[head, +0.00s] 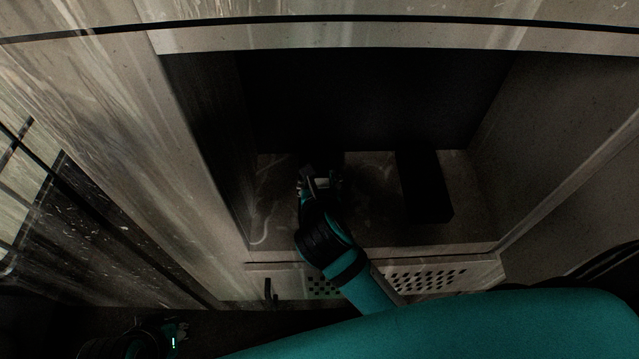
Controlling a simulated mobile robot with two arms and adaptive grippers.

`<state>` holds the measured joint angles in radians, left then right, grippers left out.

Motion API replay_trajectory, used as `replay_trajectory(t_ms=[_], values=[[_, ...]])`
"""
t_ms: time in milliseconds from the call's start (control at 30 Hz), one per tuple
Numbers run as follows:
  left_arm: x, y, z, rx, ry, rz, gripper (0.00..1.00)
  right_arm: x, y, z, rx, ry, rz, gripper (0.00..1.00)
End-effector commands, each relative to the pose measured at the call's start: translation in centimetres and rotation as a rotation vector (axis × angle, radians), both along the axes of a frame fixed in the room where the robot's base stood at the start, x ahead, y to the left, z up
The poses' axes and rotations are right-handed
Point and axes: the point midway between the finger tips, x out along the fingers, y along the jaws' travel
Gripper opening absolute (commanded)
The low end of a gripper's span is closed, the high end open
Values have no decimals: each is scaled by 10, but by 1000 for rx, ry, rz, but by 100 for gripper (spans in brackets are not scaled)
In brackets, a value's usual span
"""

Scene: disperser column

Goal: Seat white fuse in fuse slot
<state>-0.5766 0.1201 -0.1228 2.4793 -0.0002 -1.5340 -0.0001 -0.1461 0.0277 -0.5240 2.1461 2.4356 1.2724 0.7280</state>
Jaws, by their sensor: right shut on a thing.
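My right gripper (320,180) is inside the dark recess of the column, low and left of its middle, just above or at the recess floor. It is shut on a small pale thing (322,183), which looks like the white fuse; the fingers hide most of it. The fuse slot cannot be made out in the shadow around and behind the gripper. My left gripper (180,328) is low at the left, outside the column, dark and partly seen; its fingers are too dim to read.
A black upright box (426,188) stands on the recess floor (375,215) to the right of my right gripper. The recess side walls and front lip (440,250) bound the space. A perforated panel (430,279) and a dark handle (270,291) are below the lip.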

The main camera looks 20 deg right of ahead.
Motion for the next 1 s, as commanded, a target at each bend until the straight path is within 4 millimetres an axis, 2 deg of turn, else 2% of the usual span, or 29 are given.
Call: replay_trajectory(t_ms=[400,433,600,900,1000], values=[[6,-1,1,-6,-29,-1,0,0,0,-3,0,0,0,8],[7,-2,2,-6,-34,-2,0,0,0,-3,0,0,0,45],[8,-2,2,-8,-37,-3,0,0,0,-3,0,0,0,64],[7,-2,2,-7,-30,-3,0,0,0,-1,0,-1,0,64],[0,-1,5,-1,7,0,0,-3,1,6,1,1,1,64]])
